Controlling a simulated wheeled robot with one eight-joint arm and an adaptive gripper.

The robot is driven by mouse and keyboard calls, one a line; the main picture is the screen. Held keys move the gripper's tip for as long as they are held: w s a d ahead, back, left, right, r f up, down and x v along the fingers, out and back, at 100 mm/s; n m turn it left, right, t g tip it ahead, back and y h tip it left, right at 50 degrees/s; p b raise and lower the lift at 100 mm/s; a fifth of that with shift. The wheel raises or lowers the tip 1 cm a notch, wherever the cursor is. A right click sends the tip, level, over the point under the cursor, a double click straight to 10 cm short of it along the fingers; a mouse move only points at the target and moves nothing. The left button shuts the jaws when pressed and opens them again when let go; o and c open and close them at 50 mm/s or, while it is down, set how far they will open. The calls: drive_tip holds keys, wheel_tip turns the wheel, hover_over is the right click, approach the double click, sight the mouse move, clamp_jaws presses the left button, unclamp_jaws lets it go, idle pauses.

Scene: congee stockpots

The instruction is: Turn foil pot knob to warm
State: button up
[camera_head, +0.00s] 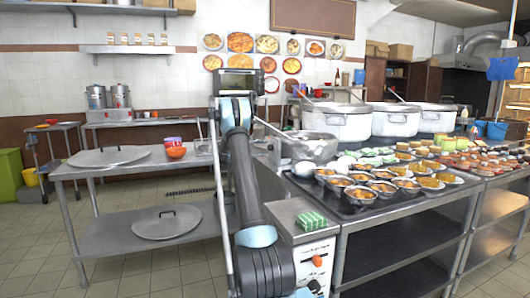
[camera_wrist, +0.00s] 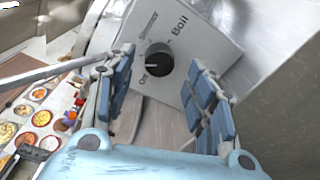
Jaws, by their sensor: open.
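A black round knob (camera_wrist: 158,60) sits on a pale panel (camera_wrist: 205,40) in the wrist view. "Boil" is printed on its upper right and "Off" on its lower left; a smaller label above it is hard to read. The knob's pointer direction is unclear. My gripper (camera_wrist: 161,82) is open, with one blue-padded finger on each side below the knob, holding nothing. A crinkled silvery pot (camera_head: 312,147) stands on the counter in the head view. I cannot tell which pot the knob serves. My arm hides part of the counter there.
Large steel pots (camera_head: 335,123) and a tray of filled bowls (camera_head: 362,192) fill the right counter. A steel table (camera_head: 70,170) stands left, with open floor in front.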

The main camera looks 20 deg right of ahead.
drive_tip(key=a, duration=0.9)
drive_tip(key=shift+s+a+r, duration=0.2)
drive_tip(key=shift+s, duration=0.05)
drive_tip(key=s+a+r+m+y, duration=0.1)
drive_tip(key=s+a+r+y, duration=0.15)
drive_tip(key=s, duration=0.85)
drive_tip(key=s+a+r+y, duration=0.1)
drive_tip(key=s+y, duration=0.2)
drive_tip(key=s, duration=0.9)
drive_tip(key=s+a+r+m+y, duration=0.1)
drive_tip(key=s+r+y, duration=0.15)
drive_tip(key=s, duration=0.85)
drive_tip(key=s+a+f+y, duration=0.3)
drive_tip(key=s+a+f, duration=0.2)
drive_tip(key=s, duration=0.6)
drive_tip(key=s+a+f+m+y, duration=0.1)
drive_tip(key=s+a+f+y, duration=0.2)
drive_tip(key=s+a+f, duration=0.2)
drive_tip(key=s+a+f+m+t+y, duration=0.1)
drive_tip(key=s+a+f+y, duration=0.2)
drive_tip(key=s+f, duration=0.7)
drive_tip(key=s+a, duration=0.2)
drive_tip(key=s, duration=0.5)
drive_tip(key=shift+a, duration=0.25)
drive_tip(key=shift+s+f, duration=0.1)
